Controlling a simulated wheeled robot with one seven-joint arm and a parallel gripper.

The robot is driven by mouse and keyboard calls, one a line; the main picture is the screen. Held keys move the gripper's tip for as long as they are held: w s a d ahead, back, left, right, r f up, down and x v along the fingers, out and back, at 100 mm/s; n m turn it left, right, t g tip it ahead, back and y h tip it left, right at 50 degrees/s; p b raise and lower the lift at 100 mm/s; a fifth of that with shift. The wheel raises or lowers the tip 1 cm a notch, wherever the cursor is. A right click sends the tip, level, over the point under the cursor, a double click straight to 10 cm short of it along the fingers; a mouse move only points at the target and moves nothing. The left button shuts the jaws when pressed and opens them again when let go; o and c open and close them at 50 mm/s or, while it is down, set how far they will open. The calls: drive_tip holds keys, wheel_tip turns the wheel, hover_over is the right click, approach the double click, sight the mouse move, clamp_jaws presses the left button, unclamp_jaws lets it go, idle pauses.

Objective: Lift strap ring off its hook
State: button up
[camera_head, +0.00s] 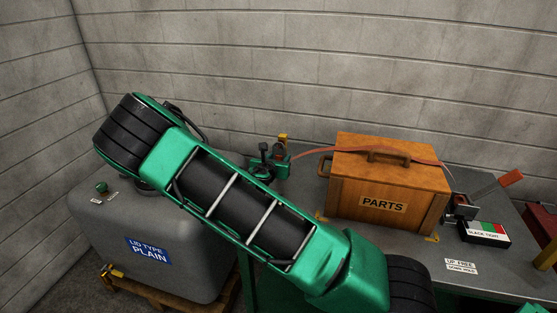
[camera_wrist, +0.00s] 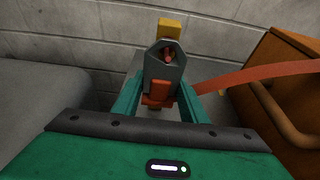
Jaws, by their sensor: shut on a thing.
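The orange strap (camera_head: 345,148) runs from my gripper (camera_head: 272,166) over the lid of the wooden box to a ratchet at the right. In the wrist view, the strap (camera_wrist: 255,75) leads right from the jaws. My gripper (camera_wrist: 160,98) is shut on the strap's end piece, the strap ring, with an orange block between the green fingers. A dark grey pointed piece (camera_wrist: 157,68) stands just beyond the fingertips. A yellow post (camera_wrist: 170,29) rises behind it, also visible in the head view (camera_head: 283,139). I cannot tell whether the ring still sits around the hook.
The wooden PARTS box (camera_head: 385,185) stands on the grey bench (camera_head: 400,248), right of my gripper. A grey tank (camera_head: 150,240) stands left. The block wall (camera_head: 300,70) is close behind.

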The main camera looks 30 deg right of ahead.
sight(278, 158)
drive_tip(key=shift+s+a+r, duration=0.15)
drive_tip(key=shift+s+a, duration=0.25)
drive_tip(key=shift+a, duration=0.15)
drive_tip(key=shift+v, duration=1.1)
drive_tip(key=shift+r, duration=0.15)
drive_tip(key=shift+s+a, duration=1.65)
drive_tip(key=shift+s, duration=0.1)
